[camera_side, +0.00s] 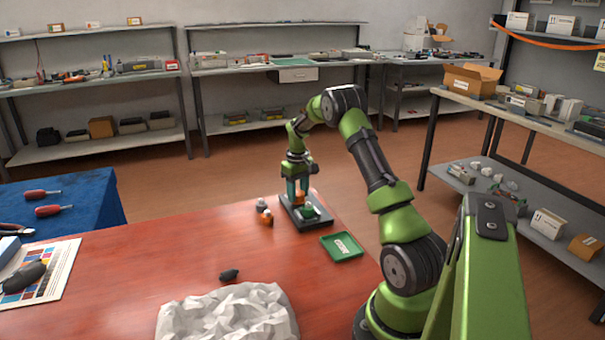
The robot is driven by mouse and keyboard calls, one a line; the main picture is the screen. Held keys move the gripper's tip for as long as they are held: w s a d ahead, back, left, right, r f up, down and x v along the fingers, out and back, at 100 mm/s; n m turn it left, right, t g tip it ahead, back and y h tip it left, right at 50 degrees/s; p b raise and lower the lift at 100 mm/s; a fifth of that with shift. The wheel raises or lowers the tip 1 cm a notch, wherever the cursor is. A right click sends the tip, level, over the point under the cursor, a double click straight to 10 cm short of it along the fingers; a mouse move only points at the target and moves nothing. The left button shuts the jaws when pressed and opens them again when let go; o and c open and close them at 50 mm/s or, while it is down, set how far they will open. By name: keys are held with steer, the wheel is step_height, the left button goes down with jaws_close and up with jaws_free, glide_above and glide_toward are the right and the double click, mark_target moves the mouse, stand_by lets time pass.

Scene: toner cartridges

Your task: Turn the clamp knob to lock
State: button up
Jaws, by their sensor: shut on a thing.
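A dark clamp fixture (320,224) lies on the red table near its far edge. An orange knob (299,198) stands up on the fixture, and a green part (309,212) sits in front of it. My gripper (298,190) points straight down over the fixture and is shut on the orange knob. The fingers partly hide the knob, and its turn angle is too small to tell.
An orange piece (266,217) and a grey piece (262,204) lie left of the fixture. A green tray (342,247) lies to its front right. A dark lump (229,275) and crumpled white paper (228,315) lie nearer. The table's left-centre is clear.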

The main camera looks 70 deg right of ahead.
mark_target(298, 193)
steer(key=m, duration=0.6)
steer(key=shift+m, duration=0.3)
steer(key=m, duration=0.5)
steer(key=shift+m, duration=0.3)
steer(key=o, duration=1.1)
steer(key=shift+c, duration=0.2)
step_height(298, 193, up, 17)
